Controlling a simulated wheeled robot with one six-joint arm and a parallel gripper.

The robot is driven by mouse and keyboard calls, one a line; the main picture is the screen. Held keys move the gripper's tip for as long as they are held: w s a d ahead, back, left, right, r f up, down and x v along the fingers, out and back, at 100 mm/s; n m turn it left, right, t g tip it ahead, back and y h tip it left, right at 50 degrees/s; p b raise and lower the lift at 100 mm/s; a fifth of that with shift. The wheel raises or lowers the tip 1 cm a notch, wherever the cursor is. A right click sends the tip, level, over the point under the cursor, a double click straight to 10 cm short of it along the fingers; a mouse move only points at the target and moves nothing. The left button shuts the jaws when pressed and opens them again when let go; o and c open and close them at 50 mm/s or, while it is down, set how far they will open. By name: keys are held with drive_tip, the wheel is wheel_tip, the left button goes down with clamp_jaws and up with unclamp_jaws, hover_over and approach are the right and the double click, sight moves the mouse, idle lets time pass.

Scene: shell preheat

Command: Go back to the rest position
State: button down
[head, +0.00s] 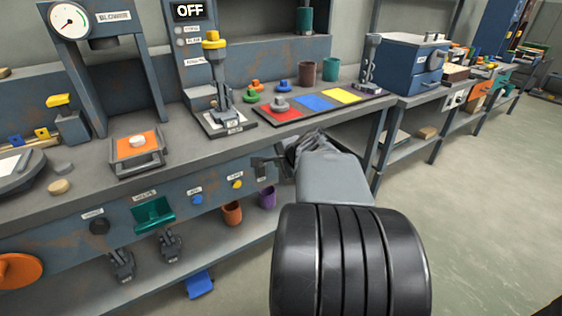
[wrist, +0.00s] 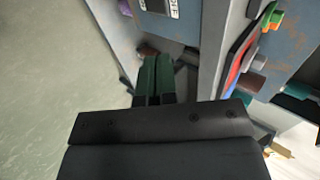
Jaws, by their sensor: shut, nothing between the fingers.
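My gripper (head: 266,166) shows in the head view at the end of my arm, just in front of the workbench (head: 180,168). It is beside the bench's front panel, below the coloured squares. In the wrist view my gripper (wrist: 155,80) has its two dark green fingers close together, with nothing seen between them. The black wrist housing hides much of the lower wrist view.
A tray with red, blue (head: 313,103) and yellow squares lies on the bench. An orange-topped tray (head: 138,143) stands to the left, and a blue box (head: 411,66) at the back right. Shelves run below. The floor (head: 470,200) on the right is clear.

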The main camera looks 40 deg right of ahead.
drive_tip(key=s+a+r+n+g+p, duration=0.3)
drive_tip(key=a+r+n+p, duration=0.7)
drive_tip(key=p, duration=0.4)
drive_tip(key=s+a+r+n+g+y+p, duration=0.1)
drive_tip(key=s+a+r+n+p, duration=0.4)
drive_tip(key=a+r+n+p, duration=0.5)
drive_tip(key=a+r+g+p, duration=0.1)
drive_tip(key=a+r+p, duration=0.2)
drive_tip(key=p, duration=0.2)
drive_tip(key=shift+s+a+g+y, duration=0.3)
drive_tip(key=shift+s+a+g, duration=0.1)
